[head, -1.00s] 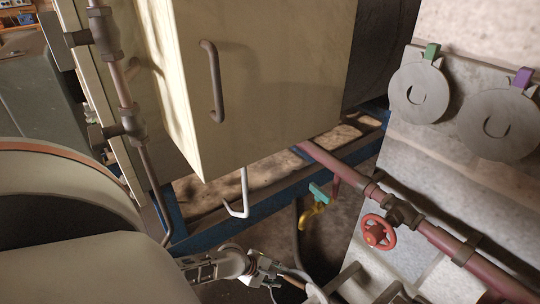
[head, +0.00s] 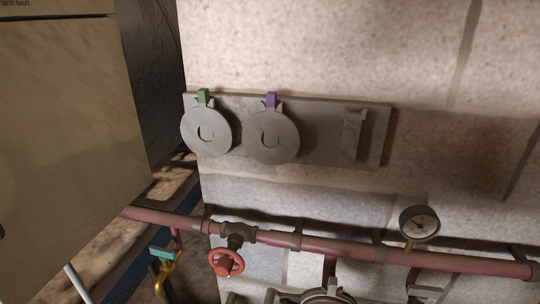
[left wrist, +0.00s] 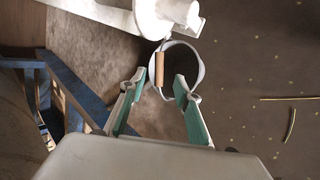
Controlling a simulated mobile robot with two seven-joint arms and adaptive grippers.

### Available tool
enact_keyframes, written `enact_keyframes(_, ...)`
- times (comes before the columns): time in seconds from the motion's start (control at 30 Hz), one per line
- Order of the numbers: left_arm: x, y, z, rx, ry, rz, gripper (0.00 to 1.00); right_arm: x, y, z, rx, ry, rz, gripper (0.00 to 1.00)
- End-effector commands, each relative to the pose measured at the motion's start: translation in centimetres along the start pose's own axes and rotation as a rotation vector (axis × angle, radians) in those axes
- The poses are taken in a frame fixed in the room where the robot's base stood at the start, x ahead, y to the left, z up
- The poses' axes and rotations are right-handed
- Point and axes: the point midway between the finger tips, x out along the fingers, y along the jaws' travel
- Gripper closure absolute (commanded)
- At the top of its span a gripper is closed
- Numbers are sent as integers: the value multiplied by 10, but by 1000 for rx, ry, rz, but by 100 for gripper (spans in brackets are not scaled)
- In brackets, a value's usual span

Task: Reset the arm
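My left gripper (left wrist: 159,88) shows only in the left wrist view. Its two teal-padded fingers are spread wide, with nothing between the pads. A pale round bucket-like vessel (left wrist: 198,72) with a wooden grip (left wrist: 159,69) on its wire handle lies past the fingertips; I cannot tell how far away it is. No gripper is recognisable in the head view, and my right gripper shows in neither view.
A wall plate (head: 325,152) holds two grey discs with green (head: 203,97) and purple (head: 271,100) tabs. Below runs a red pipe (head: 340,249) with a red handwheel (head: 226,262) and gauge (head: 419,223). A cream cabinet (head: 70,120) stands left. A teal-handled tap (head: 163,253) is beneath.

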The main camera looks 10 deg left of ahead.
Motion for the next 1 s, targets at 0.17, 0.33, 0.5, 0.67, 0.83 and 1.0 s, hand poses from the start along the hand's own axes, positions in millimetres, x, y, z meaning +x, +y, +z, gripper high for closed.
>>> enact_keyframes(0.17, -54, 31, 81, 467, -23, 116, 68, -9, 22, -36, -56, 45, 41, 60)
enact_keyframes(0.33, -110, 41, 149, 946, 16, 215, 68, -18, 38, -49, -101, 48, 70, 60)
enact_keyframes(0.5, -176, 38, 194, 1381, 108, 270, 68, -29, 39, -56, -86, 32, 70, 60)
enact_keyframes(0.67, -233, 18, 212, 1707, 195, 256, 68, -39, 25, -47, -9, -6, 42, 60)
enact_keyframes(0.83, -265, 2, 220, 1911, 242, 228, 68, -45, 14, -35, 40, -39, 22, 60)
enact_keyframes(1.0, -271, -3, 222, 1968, 254, 218, 68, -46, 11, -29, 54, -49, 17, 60)
